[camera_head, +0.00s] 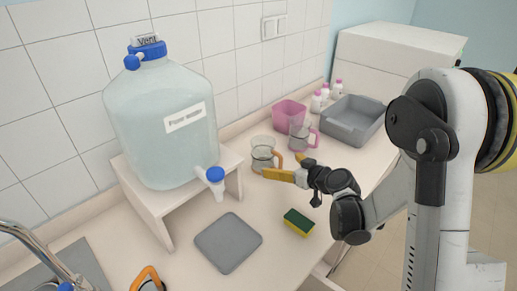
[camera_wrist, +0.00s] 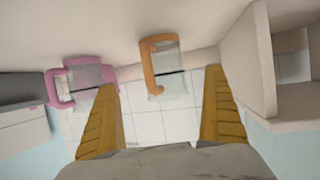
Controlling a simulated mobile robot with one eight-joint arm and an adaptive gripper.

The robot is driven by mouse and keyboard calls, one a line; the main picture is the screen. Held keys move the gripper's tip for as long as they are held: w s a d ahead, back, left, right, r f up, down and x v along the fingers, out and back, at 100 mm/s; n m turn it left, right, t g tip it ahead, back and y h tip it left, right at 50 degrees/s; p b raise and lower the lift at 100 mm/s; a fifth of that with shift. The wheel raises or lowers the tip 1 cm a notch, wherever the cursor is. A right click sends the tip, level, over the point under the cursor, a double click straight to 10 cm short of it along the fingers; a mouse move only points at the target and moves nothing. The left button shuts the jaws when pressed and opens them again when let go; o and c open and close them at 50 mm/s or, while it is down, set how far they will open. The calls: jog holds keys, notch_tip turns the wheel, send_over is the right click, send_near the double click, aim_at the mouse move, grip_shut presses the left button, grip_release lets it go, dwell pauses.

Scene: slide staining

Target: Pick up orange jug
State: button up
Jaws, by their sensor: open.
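The orange jug (camera_head: 264,154) is a clear glass jug with an orange handle, standing upright on the counter right of the water container's stand in the head view. In the wrist view the orange jug (camera_wrist: 168,72) lies ahead, between the lines of my two yellow fingers, with its handle toward the left. My gripper (camera_head: 290,168) is open and empty, close to the handle side of the jug. In the wrist view my gripper (camera_wrist: 170,110) has its fingers spread wide. I cannot tell whether a finger touches the jug.
A pink-handled jug (camera_head: 300,134) stands just beyond, beside a pink container (camera_head: 289,115). A grey tub (camera_head: 353,120) and small bottles (camera_head: 320,100) are farther back. A white stand (camera_head: 148,204) carries the large water container (camera_head: 163,120). A sponge (camera_head: 298,222) and grey mat (camera_head: 228,242) lie nearer.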

aim_at(270, 161)
jog(key=b+x, duration=0.1)
jog(key=x, duration=0.3)
jog(key=shift+w+a+f, duration=0.15)
jog(key=shift+a+f, duration=0.05)
jog(key=b+x, duration=0.2)
jog(key=x, duration=0.3)
jog(key=shift+w+a, duration=0.3)
jog(key=shift+a, duration=0.05)
jog(key=shift+r, duration=0.2)
jog(key=c, duration=1.3)
